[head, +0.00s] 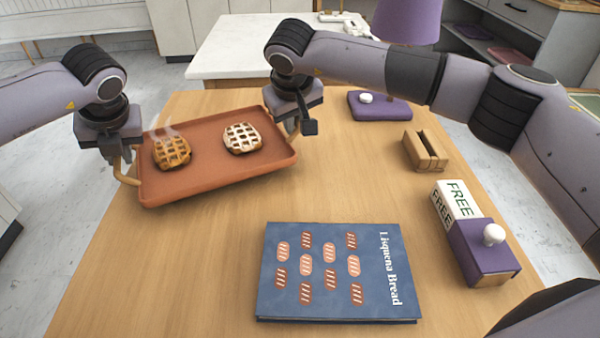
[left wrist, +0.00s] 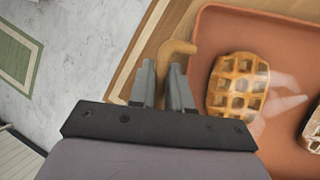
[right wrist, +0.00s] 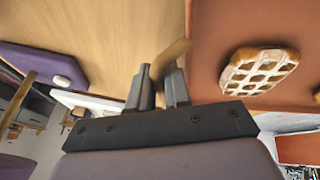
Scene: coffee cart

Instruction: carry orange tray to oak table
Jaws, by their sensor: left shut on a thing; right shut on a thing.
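The orange tray (head: 212,178) is over the left part of the oak table (head: 210,235), tilted a little in the head view. I cannot tell whether it touches the table. It carries a golden waffle (head: 172,152) with faint steam and a sugar-dusted waffle (head: 241,138). My left gripper (head: 121,158) is shut on the tray's left handle, a curved wooden piece that also shows in the left wrist view (left wrist: 177,49). My right gripper (head: 292,122) is shut on the tray's right handle, which shows in the right wrist view (right wrist: 172,55).
A blue bread book (head: 335,300) lies at the table's front. On the right are a FREE sign (head: 456,203), a purple block with white knob (head: 485,255), a wooden holder (head: 424,152) and a purple pad (head: 385,107). A white counter (head: 245,50) stands behind.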

